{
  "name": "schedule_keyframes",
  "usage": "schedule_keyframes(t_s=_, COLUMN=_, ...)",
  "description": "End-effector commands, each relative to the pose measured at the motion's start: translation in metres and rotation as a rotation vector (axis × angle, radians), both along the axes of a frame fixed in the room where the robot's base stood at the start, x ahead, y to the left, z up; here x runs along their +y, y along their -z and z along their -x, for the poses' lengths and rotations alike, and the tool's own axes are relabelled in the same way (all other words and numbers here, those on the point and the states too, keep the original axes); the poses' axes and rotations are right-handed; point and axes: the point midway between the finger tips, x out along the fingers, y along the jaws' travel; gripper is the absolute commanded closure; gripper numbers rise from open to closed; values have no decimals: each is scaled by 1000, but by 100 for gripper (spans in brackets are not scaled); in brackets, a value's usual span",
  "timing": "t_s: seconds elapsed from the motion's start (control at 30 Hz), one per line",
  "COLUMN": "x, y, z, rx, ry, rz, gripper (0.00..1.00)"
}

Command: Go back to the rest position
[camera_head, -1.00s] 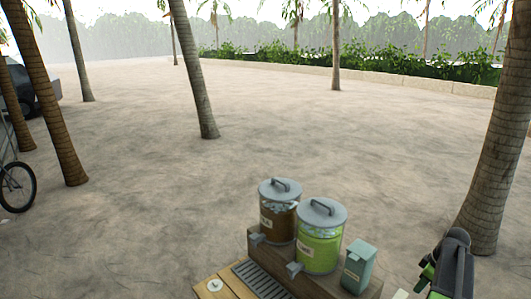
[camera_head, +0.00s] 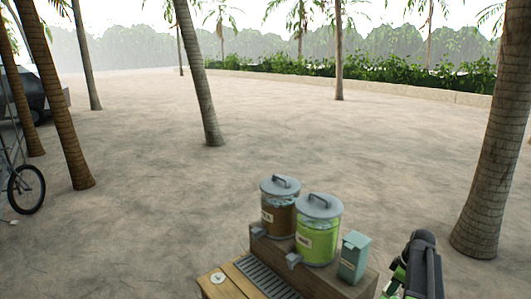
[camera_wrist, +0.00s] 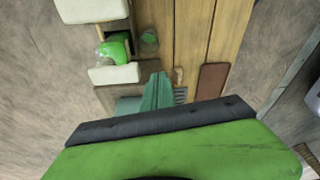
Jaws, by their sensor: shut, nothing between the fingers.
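My gripper (camera_wrist: 158,80) shows in the wrist view as narrow teal fingers, shut and empty, reaching past a dark strip and my broad green arm part. They point over a wooden plank surface (camera_wrist: 190,30) seen from above. In the head view only my black and green arm shows, at the lower right beside the stand; the fingertips are not visible there.
In the head view, a brown dispenser (camera_head: 279,215) and a green dispenser (camera_head: 318,235) with grey lids stand on a wooden stand (camera_head: 335,283). A teal box (camera_head: 354,258) is beside them. A palm trunk (camera_head: 490,165) rises at right. Open sandy ground lies behind.

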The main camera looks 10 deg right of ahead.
Motion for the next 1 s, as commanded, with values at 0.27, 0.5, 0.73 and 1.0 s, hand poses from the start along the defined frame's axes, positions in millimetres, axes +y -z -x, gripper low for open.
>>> schedule_keyframes(t_s=0.27, x=138, y=52, z=-40, rx=14, ry=-200, rz=14, gripper=100)
schedule_keyframes(t_s=0.5, x=306, y=106, z=-27, rx=80, ry=-199, rz=41, gripper=100)
schedule_keyframes(t_s=0.73, x=387, y=132, z=25, rx=151, ry=147, rz=77, gripper=100)
schedule_keyframes(t_s=1.0, x=375, y=128, z=43, rx=187, ry=642, rz=79, gripper=100)
